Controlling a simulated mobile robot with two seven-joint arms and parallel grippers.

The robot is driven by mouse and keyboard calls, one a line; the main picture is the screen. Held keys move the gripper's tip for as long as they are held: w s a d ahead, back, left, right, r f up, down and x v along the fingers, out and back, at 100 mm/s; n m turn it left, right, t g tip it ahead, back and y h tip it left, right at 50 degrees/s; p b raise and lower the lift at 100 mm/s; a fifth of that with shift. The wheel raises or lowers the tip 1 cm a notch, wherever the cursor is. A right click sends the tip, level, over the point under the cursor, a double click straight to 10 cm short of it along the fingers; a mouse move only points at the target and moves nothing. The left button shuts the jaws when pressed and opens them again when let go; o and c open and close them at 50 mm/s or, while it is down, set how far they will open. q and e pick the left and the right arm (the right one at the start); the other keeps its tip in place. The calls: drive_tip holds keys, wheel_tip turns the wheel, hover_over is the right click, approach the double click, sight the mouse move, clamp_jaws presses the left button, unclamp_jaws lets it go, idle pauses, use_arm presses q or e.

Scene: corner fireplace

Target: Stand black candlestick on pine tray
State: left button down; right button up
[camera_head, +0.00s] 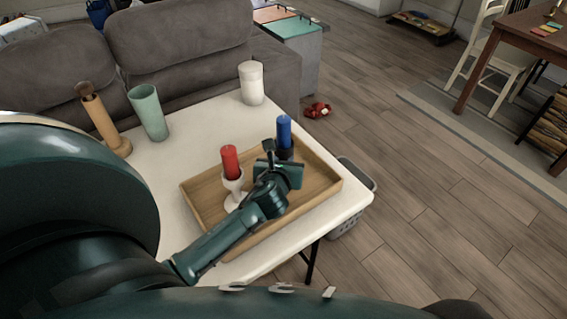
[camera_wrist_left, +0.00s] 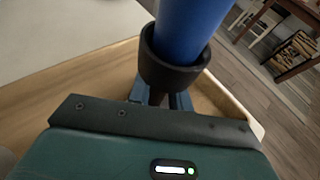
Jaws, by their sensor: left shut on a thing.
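The black candlestick (camera_head: 284,154) holds a blue candle (camera_head: 284,131) and is upright over the far part of the pine tray (camera_head: 318,185). My left gripper (camera_head: 279,162) is shut on the candlestick's stem below its cup. In the left wrist view the black cup (camera_wrist_left: 172,74) and blue candle (camera_wrist_left: 188,30) rise just beyond the gripper (camera_wrist_left: 158,100), with tray floor and rim around them. The candlestick's base is hidden, so I cannot tell whether it touches the tray. My right gripper is not in view.
A white candlestick (camera_head: 235,190) with a red candle (camera_head: 230,161) stands on the tray left of my gripper. A green cup (camera_head: 149,113), a wooden holder (camera_head: 103,125) and a white candle (camera_head: 251,84) stand on the white table (camera_head: 190,135). A grey sofa (camera_head: 180,50) is behind.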

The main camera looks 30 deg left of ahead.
use_arm(q)
drive_tip(key=shift+f, duration=0.5)
drive_tip(key=shift+f, duration=0.1)
drive_tip(key=c, duration=1.3)
unclamp_jaws()
